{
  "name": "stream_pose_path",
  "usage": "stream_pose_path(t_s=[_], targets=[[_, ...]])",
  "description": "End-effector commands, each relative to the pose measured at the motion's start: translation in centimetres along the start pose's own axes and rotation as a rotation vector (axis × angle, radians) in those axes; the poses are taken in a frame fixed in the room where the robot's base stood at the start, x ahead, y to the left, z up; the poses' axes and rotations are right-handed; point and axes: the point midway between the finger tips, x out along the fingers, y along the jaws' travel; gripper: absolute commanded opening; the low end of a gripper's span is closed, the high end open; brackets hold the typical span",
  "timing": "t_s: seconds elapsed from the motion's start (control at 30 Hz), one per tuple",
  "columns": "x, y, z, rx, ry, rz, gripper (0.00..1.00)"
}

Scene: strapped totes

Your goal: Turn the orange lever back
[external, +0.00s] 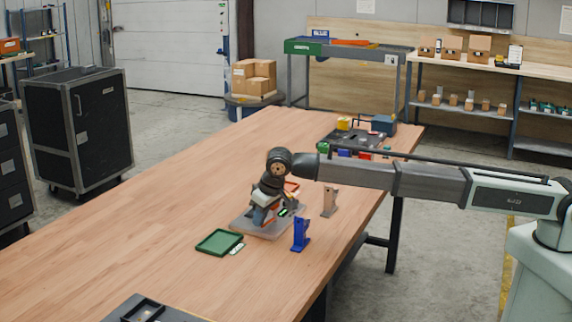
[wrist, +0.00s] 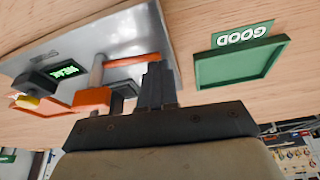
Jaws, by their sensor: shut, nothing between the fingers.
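The strapping fixture has a grey base plate (wrist: 90,38), which also shows under my arm in the external view (external: 244,223). In the wrist view, an orange lever-like part (wrist: 78,102) lies at the left beside a grey post, near a yellow piece (wrist: 28,102). An orange strip (wrist: 130,60) runs from the post toward my fingers. A small display with green text (wrist: 68,71) is behind them. My gripper (wrist: 157,72) is shut and empty, right of the orange parts; I cannot tell whether it touches anything. In the external view my wrist hides much of the fixture.
A green tray (external: 218,242), labelled GOOD in the wrist view (wrist: 240,65), lies beside the fixture. A blue stand (external: 301,236) and a tan stand (external: 330,203) are close on the right. A dark bin of parts (external: 352,140) stands farther back. The table's left side is clear.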

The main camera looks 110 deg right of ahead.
Motion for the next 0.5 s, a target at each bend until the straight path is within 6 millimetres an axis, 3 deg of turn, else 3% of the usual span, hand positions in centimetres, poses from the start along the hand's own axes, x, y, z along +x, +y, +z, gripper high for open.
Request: stream_pose_path(t_s=[0.5], targets=[[-0.33,-0.09,0.89,-0.006,0.0,-0.002,0.0]])
